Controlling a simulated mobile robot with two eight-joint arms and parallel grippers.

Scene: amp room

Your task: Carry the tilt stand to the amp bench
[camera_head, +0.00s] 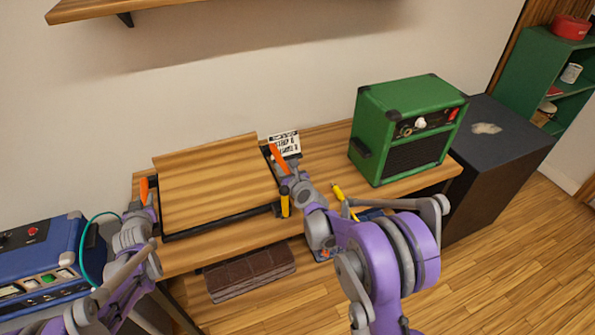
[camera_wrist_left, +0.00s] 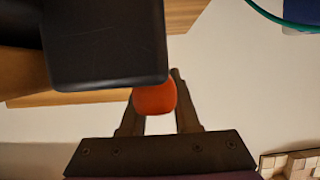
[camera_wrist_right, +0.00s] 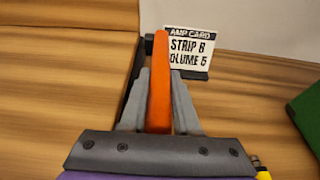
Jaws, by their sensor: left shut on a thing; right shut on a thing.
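The tilt stand (camera_head: 215,180) is a wooden board with a black frame and orange handles, over the left part of the wooden amp bench (camera_head: 325,150). I cannot tell whether it touches the bench top. My left gripper (camera_head: 146,193) is shut on its left orange handle, which shows between the fingers in the left wrist view (camera_wrist_left: 155,97). My right gripper (camera_head: 280,163) is shut on its right orange handle, also seen in the right wrist view (camera_wrist_right: 160,85). My arms hide parts of the bench front.
A green amp (camera_head: 392,110) stands on the bench's right part, and an amp card (camera_head: 285,144) behind my right gripper. A yellow-handled tool (camera_head: 340,195) lies near the front. A blue amp (camera_head: 40,255) is at left, a dark cabinet (camera_head: 500,150) at right, a shelf (camera_head: 110,10) above.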

